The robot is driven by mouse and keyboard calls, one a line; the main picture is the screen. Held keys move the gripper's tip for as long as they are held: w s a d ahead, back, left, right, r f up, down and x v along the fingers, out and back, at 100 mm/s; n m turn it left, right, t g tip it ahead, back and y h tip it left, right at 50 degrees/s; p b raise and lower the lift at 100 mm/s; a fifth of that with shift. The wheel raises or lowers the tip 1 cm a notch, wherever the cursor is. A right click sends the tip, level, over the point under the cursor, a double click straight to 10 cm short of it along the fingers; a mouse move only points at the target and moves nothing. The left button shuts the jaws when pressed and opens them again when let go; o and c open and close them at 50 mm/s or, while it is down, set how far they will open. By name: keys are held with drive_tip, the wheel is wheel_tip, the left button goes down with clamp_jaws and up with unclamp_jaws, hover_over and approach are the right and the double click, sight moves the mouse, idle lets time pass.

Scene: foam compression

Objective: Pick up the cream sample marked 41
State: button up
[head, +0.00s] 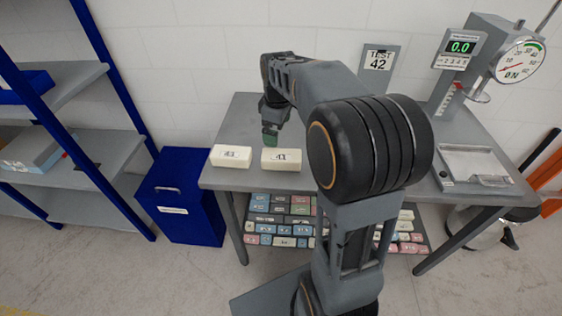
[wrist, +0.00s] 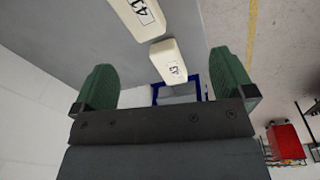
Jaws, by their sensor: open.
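Two cream blocks lie on the grey table near its left front edge. The right one, whose mark looks like 41, is the cream sample marked 41 (head: 281,161); it also shows at the top of the wrist view (wrist: 131,14), partly cut off. The left cream block (head: 230,156) has a mark that looks like 43; it shows in the wrist view (wrist: 169,61) between the fingers. My gripper (head: 271,138) is above the table, behind the blocks. Its green fingers (wrist: 163,62) are spread apart with nothing held between them.
A sign reading TEST 42 (head: 379,58) stands at the table's back. A press with a dial (head: 519,60) and a flat plate (head: 475,166) are at the right. Many coloured blocks fill a shelf (head: 282,217) below. A blue cabinet (head: 184,195) stands left.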

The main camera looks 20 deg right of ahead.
drive_tip(key=w+d+f+n+g, duration=0.1)
drive_tip(key=w+d+f+n, duration=0.2)
drive_tip(key=w+d+f, duration=0.15)
hover_over(281, 154)
drive_tip(key=f, duration=0.6)
drive_tip(key=shift+s+f, duration=0.2)
drive_tip(key=shift+f, duration=0.15)
drive_tip(key=shift+w+f+p, duration=0.15)
drive_tip(key=shift+f+p, duration=0.65)
drive_tip(key=shift+f, duration=2.45)
drive_tip(key=shift+c, duration=0.2)
drive_tip(key=c, duration=0.9)
drive_tip(key=shift+r, duration=0.1)
